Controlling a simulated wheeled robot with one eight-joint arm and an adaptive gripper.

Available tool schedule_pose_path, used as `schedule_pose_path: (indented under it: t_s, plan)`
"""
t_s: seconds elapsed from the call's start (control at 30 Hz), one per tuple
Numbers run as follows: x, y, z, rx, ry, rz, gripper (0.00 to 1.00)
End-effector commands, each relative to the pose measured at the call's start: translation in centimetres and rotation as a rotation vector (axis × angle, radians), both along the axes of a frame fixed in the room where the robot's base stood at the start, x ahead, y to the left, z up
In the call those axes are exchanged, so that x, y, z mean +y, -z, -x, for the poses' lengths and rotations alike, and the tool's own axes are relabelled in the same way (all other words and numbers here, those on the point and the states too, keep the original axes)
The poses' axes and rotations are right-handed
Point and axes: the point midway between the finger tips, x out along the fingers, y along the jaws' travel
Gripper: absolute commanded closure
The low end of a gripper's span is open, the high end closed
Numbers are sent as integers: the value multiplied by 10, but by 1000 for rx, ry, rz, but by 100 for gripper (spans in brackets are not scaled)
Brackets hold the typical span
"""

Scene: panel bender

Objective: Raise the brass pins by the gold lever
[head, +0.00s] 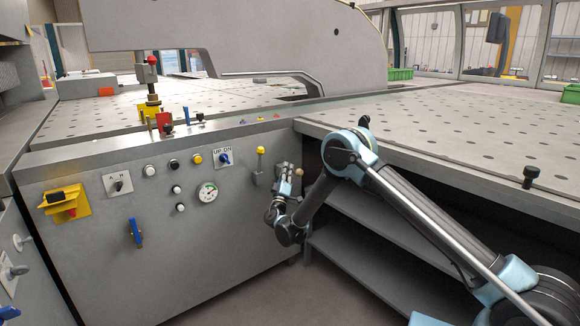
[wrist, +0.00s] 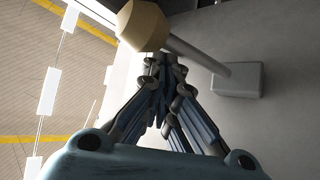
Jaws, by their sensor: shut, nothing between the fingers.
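The gold lever is a grey rod with a faceted tan-gold knob (wrist: 143,25), standing out from a grey block (wrist: 238,80) on the panel in the wrist view. In the head view its small knob (head: 299,172) shows at the right end of the machine front, just right of my gripper (head: 286,168). My gripper is shut and empty, pointing up. In the wrist view its fingertips (wrist: 162,60) are close beside the knob and rod; I cannot tell whether they touch. I cannot pick out the brass pins for sure in either view.
The grey control panel (head: 110,240) carries buttons, a gauge (head: 208,192) and a blue handle (head: 134,232). A perforated table (head: 460,130) overhangs on the right, with a shelf (head: 370,235) beneath. Floor in front is clear.

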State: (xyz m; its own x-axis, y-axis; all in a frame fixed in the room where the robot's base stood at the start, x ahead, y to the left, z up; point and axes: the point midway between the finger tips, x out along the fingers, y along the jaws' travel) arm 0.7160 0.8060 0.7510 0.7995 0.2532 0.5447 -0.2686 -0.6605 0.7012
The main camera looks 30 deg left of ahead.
Motion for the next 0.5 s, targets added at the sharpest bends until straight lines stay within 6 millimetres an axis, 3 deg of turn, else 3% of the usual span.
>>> schedule_pose_path:
  t_s: [0.5]
  plan:
    - [-7,19,3,3,0,0,100]
